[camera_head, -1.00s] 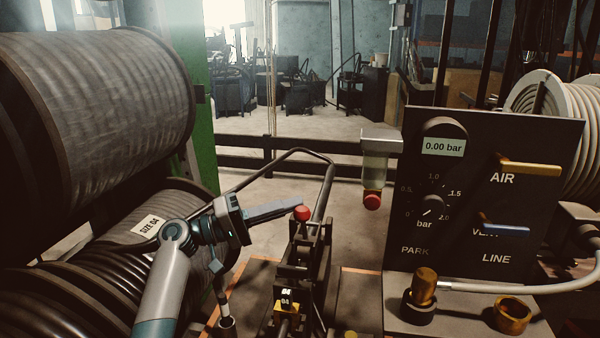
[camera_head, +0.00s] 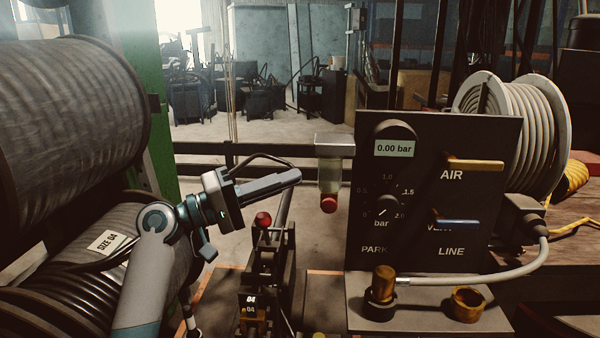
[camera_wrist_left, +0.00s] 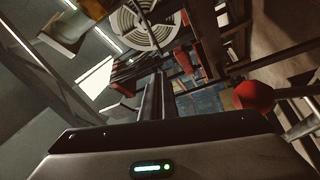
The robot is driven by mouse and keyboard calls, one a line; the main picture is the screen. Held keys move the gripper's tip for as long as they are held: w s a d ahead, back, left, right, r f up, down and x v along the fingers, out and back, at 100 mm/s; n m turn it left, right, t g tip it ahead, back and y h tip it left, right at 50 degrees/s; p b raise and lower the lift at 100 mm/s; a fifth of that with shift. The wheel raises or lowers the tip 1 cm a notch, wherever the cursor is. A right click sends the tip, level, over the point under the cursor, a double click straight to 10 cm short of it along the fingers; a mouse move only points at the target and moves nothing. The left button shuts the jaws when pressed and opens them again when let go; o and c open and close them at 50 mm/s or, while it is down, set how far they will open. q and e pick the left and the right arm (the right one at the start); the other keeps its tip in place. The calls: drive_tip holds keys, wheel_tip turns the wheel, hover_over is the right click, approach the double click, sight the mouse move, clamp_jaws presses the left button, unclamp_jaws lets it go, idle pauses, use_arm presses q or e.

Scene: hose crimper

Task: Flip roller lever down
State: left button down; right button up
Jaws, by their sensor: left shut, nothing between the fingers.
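The red ball knob (camera_head: 262,219) sits on a lever at the top of the dark hose crimper (camera_head: 264,275), which carries "04" tags. I take this as the roller lever, though its shaft is mostly hidden. My left gripper (camera_head: 299,175) is shut and empty, its fingers pointing right, above the knob in the picture and apart from it. In the left wrist view the red knob (camera_wrist_left: 254,96) shows at the right, beside the fingers (camera_wrist_left: 157,90). My right gripper is not in view.
A control panel (camera_head: 430,200) reading "0.00 bar" stands to the right, with AIR and VENT handles. A clear bowl with a red knob (camera_head: 328,203) hangs left of it. Large hose reels (camera_head: 75,110) fill the left. A dark rail (camera_head: 200,147) runs behind.

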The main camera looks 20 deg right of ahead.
use_arm(q)
drive_tip(key=shift+s+d+r, duration=1)
drive_tip(key=shift+d, duration=0.25)
drive_tip(key=shift+r, duration=0.1)
